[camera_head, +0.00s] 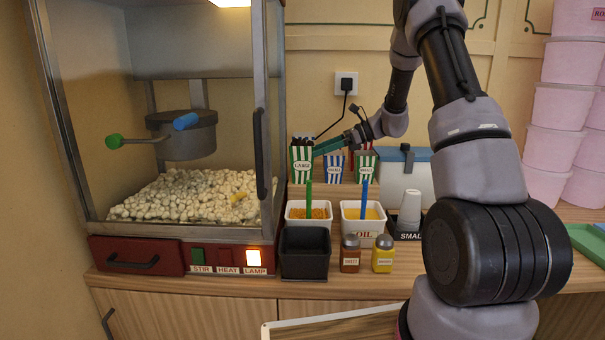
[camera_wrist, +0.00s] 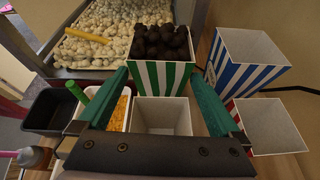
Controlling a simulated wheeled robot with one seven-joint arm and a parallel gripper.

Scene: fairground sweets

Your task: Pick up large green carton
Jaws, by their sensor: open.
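The large green carton (camera_head: 301,163), green-and-white striped and labelled LARGE, stands upright on the counter beside the popcorn machine. In the wrist view the large green carton (camera_wrist: 161,78) is filled with dark brown lumps. My gripper (camera_head: 322,148) reaches in from the right. In the wrist view its two teal fingers (camera_wrist: 159,72) are spread, with their tips near the left and right sides of the large carton. I cannot tell whether they touch it. An empty carton (camera_wrist: 162,117) with white inner walls sits nearer, below the fingers.
A blue-striped carton (camera_head: 334,167) and a smaller green-striped carton (camera_head: 366,165) stand to the right. The popcorn machine (camera_head: 265,130) borders the left.

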